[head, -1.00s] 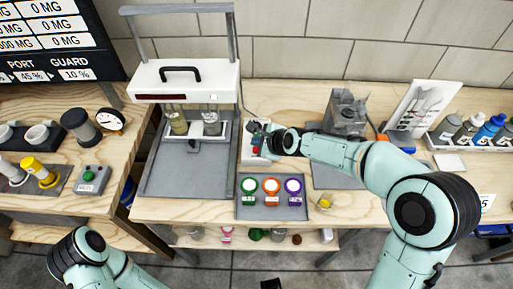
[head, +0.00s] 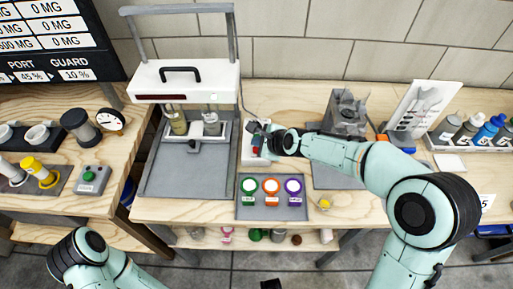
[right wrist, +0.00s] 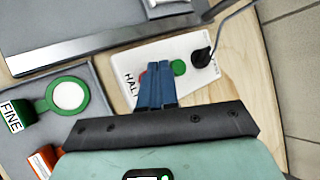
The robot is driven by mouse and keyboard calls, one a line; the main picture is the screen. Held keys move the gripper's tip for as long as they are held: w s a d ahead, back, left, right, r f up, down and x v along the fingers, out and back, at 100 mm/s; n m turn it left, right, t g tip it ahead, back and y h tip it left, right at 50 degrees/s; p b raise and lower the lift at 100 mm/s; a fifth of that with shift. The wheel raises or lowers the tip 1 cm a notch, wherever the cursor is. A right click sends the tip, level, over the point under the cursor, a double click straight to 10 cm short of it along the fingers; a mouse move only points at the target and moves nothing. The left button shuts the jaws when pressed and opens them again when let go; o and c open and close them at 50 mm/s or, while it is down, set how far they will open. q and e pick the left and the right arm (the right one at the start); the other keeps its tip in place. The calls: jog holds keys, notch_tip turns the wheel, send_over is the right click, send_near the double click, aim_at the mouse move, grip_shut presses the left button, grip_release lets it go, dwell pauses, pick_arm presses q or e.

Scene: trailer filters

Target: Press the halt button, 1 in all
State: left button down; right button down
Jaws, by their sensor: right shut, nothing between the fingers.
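The halt button box (right wrist: 187,63) is a pale control box on the bench, right of the press machine. In the right wrist view it bears partly covered lettering that starts "HAL", a green button (right wrist: 179,67) and a black cable plug. In the head view the box (head: 249,153) shows some red beside my fingers. My right gripper (right wrist: 158,68) is shut and empty, with its blue fingertips over the box beside the green button. The fingers hide part of the box top, and I cannot tell whether they touch it. My left gripper is out of view.
The press machine (head: 186,82) stands left of the box. A grey tray (head: 271,212) with green, orange and purple ringed pieces lies in front. A grey device (head: 346,112) and a row of bottles stand to the right. A separate grey box with a green button (head: 88,176) sits on the left bench.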

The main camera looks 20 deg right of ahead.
jog(key=shift+f, duration=0.15)
dwell(0.4)
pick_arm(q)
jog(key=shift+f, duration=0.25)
pick_arm(e)
jog(key=shift+f, duration=0.3)
